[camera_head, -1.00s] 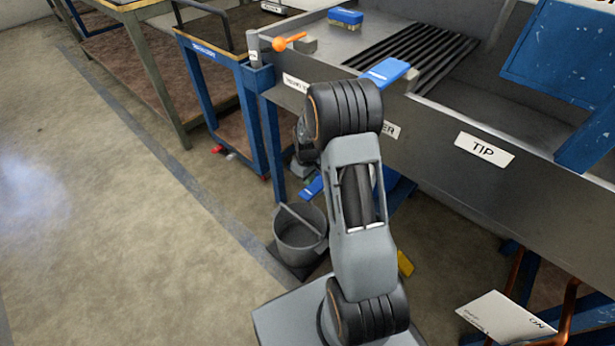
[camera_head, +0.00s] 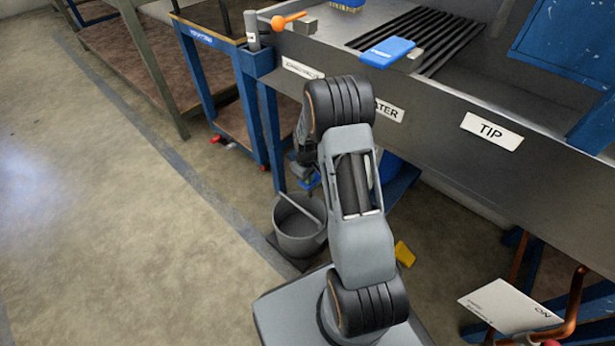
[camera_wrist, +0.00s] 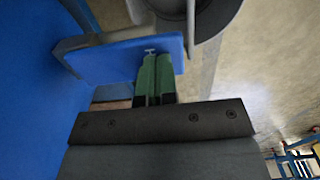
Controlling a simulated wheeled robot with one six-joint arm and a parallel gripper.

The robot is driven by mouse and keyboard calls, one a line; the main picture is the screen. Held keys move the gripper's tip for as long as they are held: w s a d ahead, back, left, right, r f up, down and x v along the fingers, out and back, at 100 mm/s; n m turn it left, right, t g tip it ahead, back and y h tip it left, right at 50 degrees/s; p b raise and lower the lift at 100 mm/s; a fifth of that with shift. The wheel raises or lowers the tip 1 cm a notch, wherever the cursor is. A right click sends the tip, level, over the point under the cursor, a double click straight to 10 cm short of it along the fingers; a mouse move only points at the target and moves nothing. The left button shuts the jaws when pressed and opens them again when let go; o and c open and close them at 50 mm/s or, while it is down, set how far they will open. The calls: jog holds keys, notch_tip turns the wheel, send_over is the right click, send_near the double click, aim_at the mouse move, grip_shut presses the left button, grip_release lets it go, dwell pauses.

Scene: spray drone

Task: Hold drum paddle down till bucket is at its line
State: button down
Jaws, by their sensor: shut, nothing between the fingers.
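A blue paddle (camera_wrist: 120,60) shows in the wrist view with my gripper (camera_wrist: 156,66) over it. The green fingers are shut and empty, with their tips at the paddle; I cannot tell if they press on it. In the head view my arm mostly hides the gripper, and only a scrap of blue (camera_head: 312,181) shows below the wrist. The grey bucket (camera_head: 300,236) stands on the floor left of my arm; part of it shows at the top of the wrist view (camera_wrist: 218,22). The bucket's line and level cannot be made out.
A yellow paddle (camera_head: 404,253) lies low, right of my arm. The steel bench (camera_head: 450,170) with a TIP label (camera_head: 491,131) runs above on the right. A blue-framed cart (camera_head: 205,75) stands behind the bucket. The floor at left is clear.

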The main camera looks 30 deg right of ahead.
jog(key=shift+s+a+f, duration=0.1)
jog(key=shift+a+f, duration=0.1)
jog(key=shift+f, duration=1)
dwell(6.8)
